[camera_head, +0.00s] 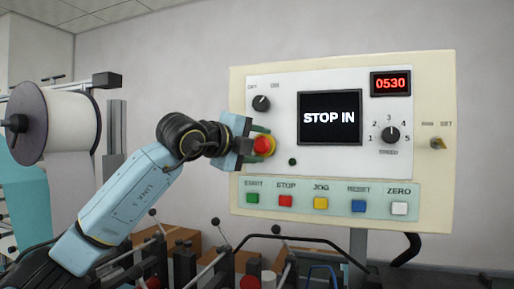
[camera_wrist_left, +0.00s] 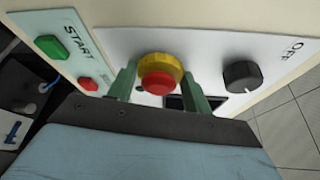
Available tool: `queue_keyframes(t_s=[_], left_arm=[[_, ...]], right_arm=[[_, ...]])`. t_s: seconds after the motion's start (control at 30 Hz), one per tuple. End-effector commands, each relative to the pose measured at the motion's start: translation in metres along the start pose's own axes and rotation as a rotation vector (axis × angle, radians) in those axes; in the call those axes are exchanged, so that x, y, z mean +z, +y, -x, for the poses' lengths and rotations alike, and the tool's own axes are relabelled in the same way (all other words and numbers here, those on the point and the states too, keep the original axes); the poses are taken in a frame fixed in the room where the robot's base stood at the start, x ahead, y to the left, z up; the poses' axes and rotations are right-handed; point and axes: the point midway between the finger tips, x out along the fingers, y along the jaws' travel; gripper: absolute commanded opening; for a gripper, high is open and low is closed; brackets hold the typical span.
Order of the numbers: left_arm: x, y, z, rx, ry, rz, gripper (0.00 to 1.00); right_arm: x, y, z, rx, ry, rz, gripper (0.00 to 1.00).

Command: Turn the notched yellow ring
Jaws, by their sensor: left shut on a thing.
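The notched yellow ring (camera_wrist_left: 172,62) surrounds a red button (camera_wrist_left: 158,83) on the control panel in the left wrist view. In the head view the ring (camera_head: 272,143) and red button (camera_head: 262,146) show at the panel's left side, partly covered by my gripper. My left gripper (camera_head: 262,141) has its green fingers on either side of the ring. In the left wrist view the left gripper (camera_wrist_left: 160,82) is shut on the ring, one finger at each side. My right gripper is in neither view.
The panel (camera_head: 440,90) has a screen (camera_head: 329,117) reading "STOP IN", an OFF knob (camera_head: 261,103), a speed knob (camera_head: 391,135) and a row of coloured buttons. A large white roll (camera_head: 72,122) stands at the left. Black levers and rods crowd the space below the panel.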

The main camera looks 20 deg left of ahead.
Motion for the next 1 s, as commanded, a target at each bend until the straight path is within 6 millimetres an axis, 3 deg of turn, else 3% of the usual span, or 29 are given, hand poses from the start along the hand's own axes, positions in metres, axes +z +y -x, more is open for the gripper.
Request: queue_keyframes(t_s=[0.5,1.0], left_arm=[[-0.0005,-0.0042,-0.0003,0.156,-0.001,-0.374,0.27],[-0.0010,-0.0048,-0.0006,0.208,-0.001,-0.501,0.27]], right_arm=[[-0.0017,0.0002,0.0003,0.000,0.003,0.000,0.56],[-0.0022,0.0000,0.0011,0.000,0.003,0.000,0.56]])
